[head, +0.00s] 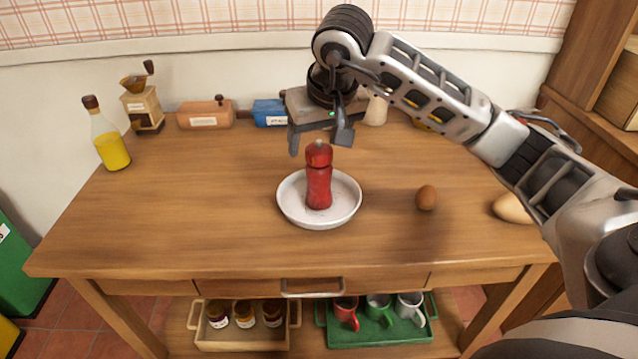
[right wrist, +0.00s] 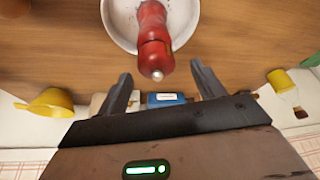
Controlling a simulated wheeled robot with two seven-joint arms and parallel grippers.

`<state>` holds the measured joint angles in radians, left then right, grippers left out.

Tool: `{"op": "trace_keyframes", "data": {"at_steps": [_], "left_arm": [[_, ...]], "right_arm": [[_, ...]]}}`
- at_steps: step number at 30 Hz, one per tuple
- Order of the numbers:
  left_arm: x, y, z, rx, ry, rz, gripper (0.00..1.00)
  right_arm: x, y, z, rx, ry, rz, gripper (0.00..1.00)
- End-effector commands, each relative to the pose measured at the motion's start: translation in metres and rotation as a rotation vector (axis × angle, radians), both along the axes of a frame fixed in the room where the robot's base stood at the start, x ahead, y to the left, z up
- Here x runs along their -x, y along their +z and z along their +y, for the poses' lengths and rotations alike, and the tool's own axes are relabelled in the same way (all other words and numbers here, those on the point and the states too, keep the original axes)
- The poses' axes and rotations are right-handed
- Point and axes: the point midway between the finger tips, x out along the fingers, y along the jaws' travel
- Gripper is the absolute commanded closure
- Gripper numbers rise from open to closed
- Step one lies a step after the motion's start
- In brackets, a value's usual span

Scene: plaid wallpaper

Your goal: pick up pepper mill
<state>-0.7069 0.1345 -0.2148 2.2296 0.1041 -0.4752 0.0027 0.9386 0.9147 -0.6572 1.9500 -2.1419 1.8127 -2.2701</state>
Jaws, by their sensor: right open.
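The red pepper mill (head: 319,180) stands upright in a white plate (head: 347,206) on the wooden table. In the right wrist view the mill (right wrist: 153,38) shows its metal-tipped top towards the camera, with the plate (right wrist: 118,28) around its base. My right gripper (head: 318,146) is open and empty, just above and behind the mill's top in the head view. In the right wrist view its two fingers (right wrist: 163,82) are spread wide, and the mill's top lies between and beyond their tips. My left gripper is not in view.
A brown egg (head: 426,197) and a pale oval item (head: 512,208) lie right of the plate. An oil bottle (head: 109,140), a coffee grinder (head: 143,104) and a brown box (head: 206,115) stand at the back left, with a blue box (head: 270,113) nearer the middle. The table's front left is clear.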

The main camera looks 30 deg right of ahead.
Motion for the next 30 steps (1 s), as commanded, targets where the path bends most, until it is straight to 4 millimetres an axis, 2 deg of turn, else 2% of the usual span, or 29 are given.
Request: {"op": "trace_keyframes", "data": {"at_steps": [3, 7, 11, 17, 20, 24, 26, 30], "left_arm": [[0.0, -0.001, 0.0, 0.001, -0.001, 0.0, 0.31], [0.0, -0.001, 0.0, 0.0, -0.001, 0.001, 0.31], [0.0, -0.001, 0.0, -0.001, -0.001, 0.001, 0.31], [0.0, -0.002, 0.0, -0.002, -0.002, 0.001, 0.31], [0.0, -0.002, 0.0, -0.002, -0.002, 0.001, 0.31], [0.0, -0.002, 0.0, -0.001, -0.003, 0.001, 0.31], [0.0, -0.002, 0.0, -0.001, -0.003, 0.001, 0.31], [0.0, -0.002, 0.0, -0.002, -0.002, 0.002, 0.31]], "right_arm": [[-0.001, -0.021, -0.002, -0.002, -0.001, 0.008, 0.32], [-0.007, -0.037, -0.004, -0.003, 0.0, 0.005, 0.32], [-0.011, -0.044, -0.005, -0.002, 0.0, 0.004, 0.32], [-0.011, -0.044, -0.005, -0.001, 0.0, 0.002, 0.32], [-0.011, -0.044, -0.005, -0.001, 0.0, 0.002, 0.57], [-0.011, -0.044, -0.005, -0.001, 0.0, 0.002, 0.96], [-0.011, -0.044, -0.005, -0.001, 0.0, 0.001, 1.0], [-0.011, -0.043, -0.005, -0.001, 0.0, 0.001, 1.0]]}}
